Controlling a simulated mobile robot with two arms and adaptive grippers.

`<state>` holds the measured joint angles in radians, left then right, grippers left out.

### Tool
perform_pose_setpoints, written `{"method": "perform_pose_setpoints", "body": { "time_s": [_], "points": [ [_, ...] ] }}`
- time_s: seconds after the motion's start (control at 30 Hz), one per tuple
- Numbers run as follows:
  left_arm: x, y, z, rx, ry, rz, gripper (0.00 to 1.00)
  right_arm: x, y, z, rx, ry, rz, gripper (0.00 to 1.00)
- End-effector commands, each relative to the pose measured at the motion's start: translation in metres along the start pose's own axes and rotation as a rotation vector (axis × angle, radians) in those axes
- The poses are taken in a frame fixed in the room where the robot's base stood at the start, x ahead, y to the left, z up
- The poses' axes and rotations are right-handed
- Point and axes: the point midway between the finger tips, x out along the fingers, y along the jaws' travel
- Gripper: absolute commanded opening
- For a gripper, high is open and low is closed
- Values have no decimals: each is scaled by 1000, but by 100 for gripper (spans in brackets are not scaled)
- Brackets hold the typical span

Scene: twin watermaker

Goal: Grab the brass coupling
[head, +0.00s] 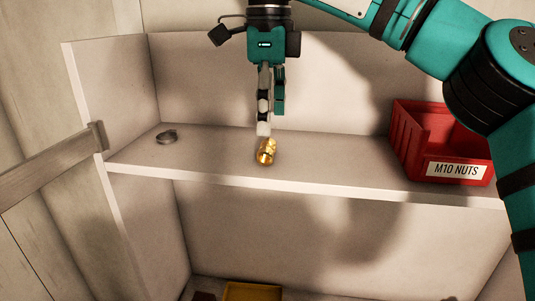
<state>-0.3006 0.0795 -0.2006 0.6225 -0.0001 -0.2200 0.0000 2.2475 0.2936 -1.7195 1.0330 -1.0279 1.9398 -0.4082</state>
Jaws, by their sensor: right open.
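The brass coupling (265,152) is a small gold-coloured fitting on the upper white shelf, near its front edge. My right gripper (264,128) comes down from above with its fingers pointing at the shelf. It is open, and its fingertips are right above or just behind the coupling. From this angle I cannot tell whether the fingers touch it or stand on either side of it. My left gripper is not in the head view.
A red bin labelled M10 NUTS (458,170) stands at the shelf's right. A small dark ring clamp (167,136) lies at the left. The shelf (330,165) is otherwise clear. A yellow bin (252,291) shows below. A side wall (115,90) bounds the left.

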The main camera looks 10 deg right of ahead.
Motion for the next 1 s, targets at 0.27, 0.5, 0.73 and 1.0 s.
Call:
{"method": "perform_pose_setpoints", "body": {
  "time_s": [0.27, 0.5, 0.73, 1.0],
  "points": [
    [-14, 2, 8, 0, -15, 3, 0, 32, 7, -5, -1, 3, 2, 77],
    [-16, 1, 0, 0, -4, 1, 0, 48, 7, -4, 0, -1, 0, 77],
    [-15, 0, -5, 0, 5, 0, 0, 48, 7, -4, 0, -1, 0, 66],
    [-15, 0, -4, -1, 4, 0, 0, 48, 7, -4, 0, 0, 0, 31]
  ]
}}
